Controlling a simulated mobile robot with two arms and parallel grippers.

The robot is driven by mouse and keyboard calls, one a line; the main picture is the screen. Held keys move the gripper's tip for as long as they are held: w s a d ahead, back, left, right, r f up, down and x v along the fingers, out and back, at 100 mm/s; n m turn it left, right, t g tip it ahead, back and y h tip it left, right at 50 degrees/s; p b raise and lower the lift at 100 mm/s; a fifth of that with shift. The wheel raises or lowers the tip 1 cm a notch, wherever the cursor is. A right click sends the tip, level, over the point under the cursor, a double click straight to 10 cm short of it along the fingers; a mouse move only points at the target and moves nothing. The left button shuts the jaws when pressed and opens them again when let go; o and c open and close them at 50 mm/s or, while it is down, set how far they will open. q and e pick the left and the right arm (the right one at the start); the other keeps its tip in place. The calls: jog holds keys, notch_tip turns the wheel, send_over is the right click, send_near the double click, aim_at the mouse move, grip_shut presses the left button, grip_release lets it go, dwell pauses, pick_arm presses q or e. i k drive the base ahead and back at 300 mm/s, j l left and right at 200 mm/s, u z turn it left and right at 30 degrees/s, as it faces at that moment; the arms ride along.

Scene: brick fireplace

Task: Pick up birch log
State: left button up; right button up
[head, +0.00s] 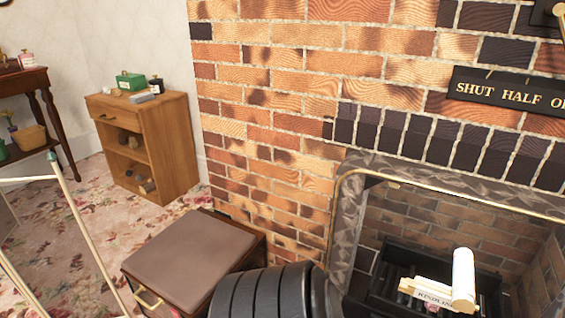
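A pale, whitish cylinder (463,276), which looks like the birch log, stands nearly upright in the fireplace at the lower right. It is at the right end of a bundle of pale kindling sticks (425,286) with a paper label. The sticks lie on a black grate (384,287) in the brick hearth. The log's lower end meets the bundle, but I cannot tell exactly what it rests on. Neither of my grippers shows in the head view.
A grey stone surround with a brass edge (343,192) frames the opening. A brown padded-top box (190,250) stands left of it. A wooden cabinet (172,150) is farther back. A thin pale frame (78,215) stands at left. Dark ribbed segments at bottom middle are unclear.

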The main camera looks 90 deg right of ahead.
aim_at(464, 294)
jog(key=z, duration=0.5)
jog(key=l+z, duration=0.1)
jog(key=z, duration=0.9)
jog(key=i+l+z, duration=0.1)
jog(key=z, duration=0.9)
jog(key=i+l+z, duration=0.15)
jog(key=z, duration=0.3)
jog(key=i+l+z, duration=0.1)
jog(key=z, duration=0.35)
jog(key=i+z, duration=0.25)
jog(key=z, duration=0.25)
